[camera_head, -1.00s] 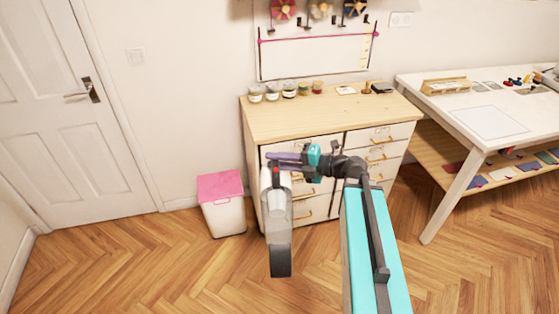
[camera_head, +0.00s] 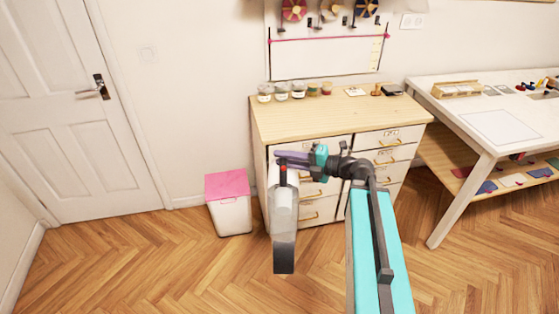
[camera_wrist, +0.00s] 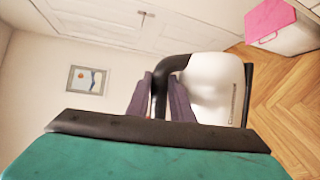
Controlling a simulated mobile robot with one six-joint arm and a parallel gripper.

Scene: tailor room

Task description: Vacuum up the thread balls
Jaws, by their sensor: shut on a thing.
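My gripper (camera_head: 293,159) is shut on the handle of a handheld vacuum (camera_head: 284,213). The vacuum hangs nozzle down in front of the drawer cabinet, with a white upper body and a dark nozzle end above the wooden floor. In the wrist view the purple fingers (camera_wrist: 160,98) close around the dark handle, and the white vacuum body (camera_wrist: 213,85) lies to the right of them. I see no thread balls in either view.
A white bin with a pink lid (camera_head: 228,185) stands left of the wooden drawer cabinet (camera_head: 340,119), which has several jars on top. A white table (camera_head: 455,105) is at the right. A white door (camera_head: 80,120) is at the left. The front floor (camera_head: 150,265) is clear.

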